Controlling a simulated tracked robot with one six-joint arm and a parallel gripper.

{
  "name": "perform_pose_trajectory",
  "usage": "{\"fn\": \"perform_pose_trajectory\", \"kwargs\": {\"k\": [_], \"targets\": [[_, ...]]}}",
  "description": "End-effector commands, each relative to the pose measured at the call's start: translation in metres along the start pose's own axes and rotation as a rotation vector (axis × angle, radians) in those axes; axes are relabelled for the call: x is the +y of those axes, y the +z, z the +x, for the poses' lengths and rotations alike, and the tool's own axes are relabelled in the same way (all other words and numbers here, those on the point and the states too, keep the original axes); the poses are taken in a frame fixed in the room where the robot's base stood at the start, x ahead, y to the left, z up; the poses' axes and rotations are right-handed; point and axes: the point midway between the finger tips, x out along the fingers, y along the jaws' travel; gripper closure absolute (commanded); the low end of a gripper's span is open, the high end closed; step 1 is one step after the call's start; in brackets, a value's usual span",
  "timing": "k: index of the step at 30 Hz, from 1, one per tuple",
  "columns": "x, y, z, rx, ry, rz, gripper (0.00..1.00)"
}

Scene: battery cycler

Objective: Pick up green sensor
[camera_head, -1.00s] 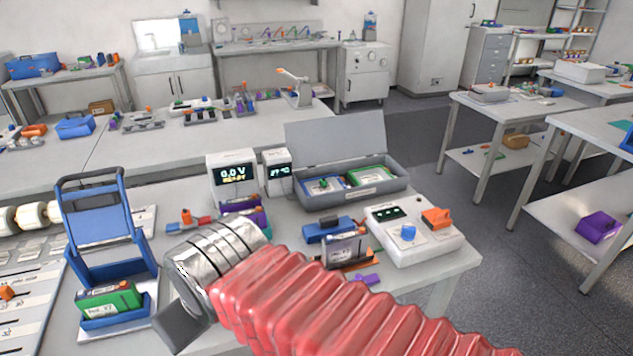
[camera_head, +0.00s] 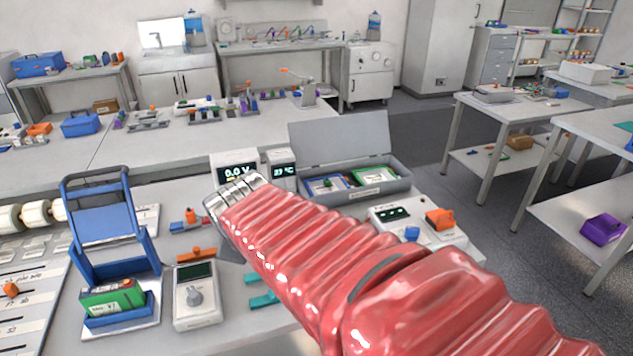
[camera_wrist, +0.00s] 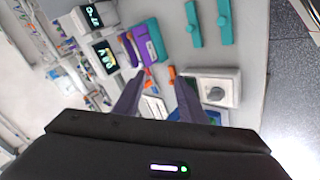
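I cannot tell which piece, if either, is the green sensor. My gripper (camera_wrist: 160,76) is open and empty, its two dark fingers spread and pointing toward the bench. In the head view my arm hides most of it. A green pack (camera_head: 112,297) sits in a blue holder at lower left.
A white meter with a knob (camera_head: 195,298) stands near my gripper and also shows in the wrist view (camera_wrist: 215,88). Purple pieces (camera_wrist: 143,45) lie near the fingers. The voltage display (camera_head: 238,172) and open grey case (camera_head: 345,150) stand behind my arm.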

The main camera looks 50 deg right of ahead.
Motion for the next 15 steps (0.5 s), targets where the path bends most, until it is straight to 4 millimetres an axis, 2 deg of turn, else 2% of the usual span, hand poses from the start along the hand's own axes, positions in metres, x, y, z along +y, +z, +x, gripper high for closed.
{"fn": "perform_pose_trajectory", "kwargs": {"k": [1,6,15], "targets": [[0.014,0.006,0.011,-0.011,0.026,-0.063,0.62],[0.061,0.027,0.041,-0.041,0.117,-0.319,0.62],[0.131,0.074,0.090,-0.115,0.232,-0.786,0.62]]}}
